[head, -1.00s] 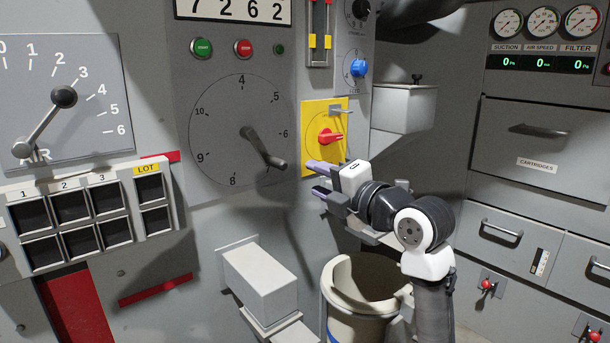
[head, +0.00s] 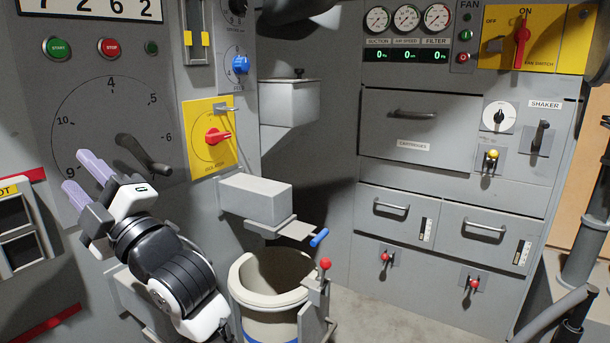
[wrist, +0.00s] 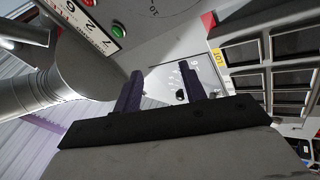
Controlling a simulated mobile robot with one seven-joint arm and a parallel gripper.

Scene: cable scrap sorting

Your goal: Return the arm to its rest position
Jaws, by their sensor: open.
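My gripper (head: 88,178) is in the lower left of the head view, in front of the grey dial panel. Its two purple fingers stand apart with nothing between them. In the wrist view the gripper (wrist: 160,88) also shows parted fingers, with the panel visible in the gap. The dial's dark crank handle (head: 145,155) is just beyond and to the right of the fingers; in the head view I see no contact. My folded black and white arm runs down from the gripper to the bottom edge.
A round beige bin (head: 262,305) stands right of my arm, with a grey box (head: 256,197) above it. A yellow plate with a red switch (head: 217,136) is on the wall. Cartridge drawers (head: 413,135) are at the back right. Bare floor (head: 375,305) shows right of the bin.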

